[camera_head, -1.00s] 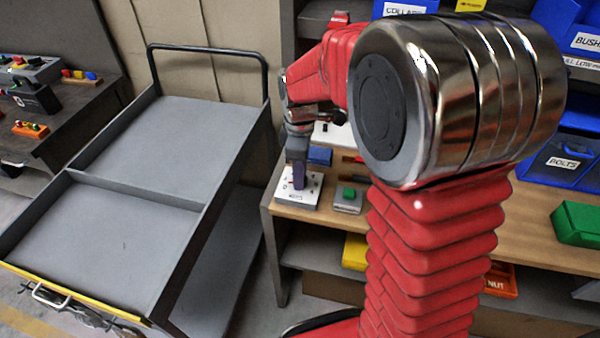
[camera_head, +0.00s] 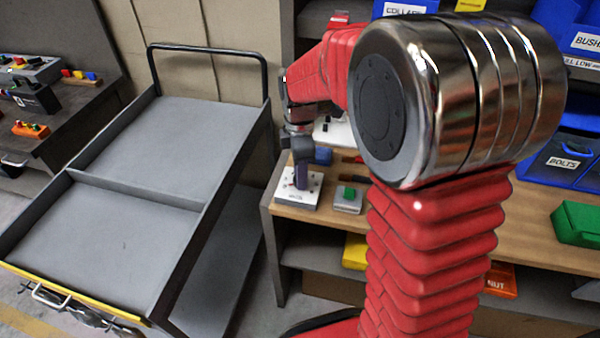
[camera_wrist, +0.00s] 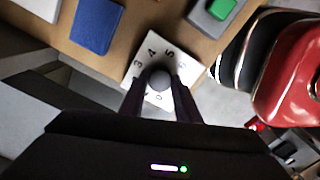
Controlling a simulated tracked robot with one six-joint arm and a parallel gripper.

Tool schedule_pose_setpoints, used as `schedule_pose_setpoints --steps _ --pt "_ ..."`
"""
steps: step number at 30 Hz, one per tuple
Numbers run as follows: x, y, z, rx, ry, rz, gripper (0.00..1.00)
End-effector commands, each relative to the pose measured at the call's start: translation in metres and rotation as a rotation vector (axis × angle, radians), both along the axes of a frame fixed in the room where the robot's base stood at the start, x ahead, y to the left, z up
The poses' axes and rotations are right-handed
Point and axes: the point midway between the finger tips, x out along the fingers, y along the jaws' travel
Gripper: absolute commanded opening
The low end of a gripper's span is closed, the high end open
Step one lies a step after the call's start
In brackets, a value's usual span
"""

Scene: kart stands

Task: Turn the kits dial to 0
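The kits dial is a round grey knob (camera_wrist: 160,80) on a white plate (camera_wrist: 133,70) with printed numbers. The white dial box (camera_head: 297,197) stands at the left end of the wooden bench. My gripper (camera_wrist: 160,88) points down at the dial, with one dark finger on each side of the knob. I cannot tell whether the fingers press on it. The knob's pointer mark is not visible. The gripper also shows over the box in the head view (camera_head: 301,180).
A grey box with a green button (camera_head: 348,198) stands right beside the dial box. A blue block (camera_head: 323,155) lies behind. A grey cart (camera_head: 160,150) stands left of the bench (camera_head: 420,215). A green bin (camera_head: 577,222) is at the bench's right.

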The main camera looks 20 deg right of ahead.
Motion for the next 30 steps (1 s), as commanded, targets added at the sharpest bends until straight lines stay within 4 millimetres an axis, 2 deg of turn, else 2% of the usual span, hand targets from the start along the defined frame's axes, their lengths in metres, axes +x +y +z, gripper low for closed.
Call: schedule_pose_setpoints --steps 8,19,23,30 --pt "0.0 0.0 0.0 0.0 -0.001 0.0 0.48" --pt "0.0 0.0 0.006 0.0 -0.002 -0.001 0.48" --pt "0.001 0.0 0.019 0.0 -0.004 -0.001 0.48" --pt "0.001 0.0 0.058 -0.001 -0.005 -0.001 0.48"
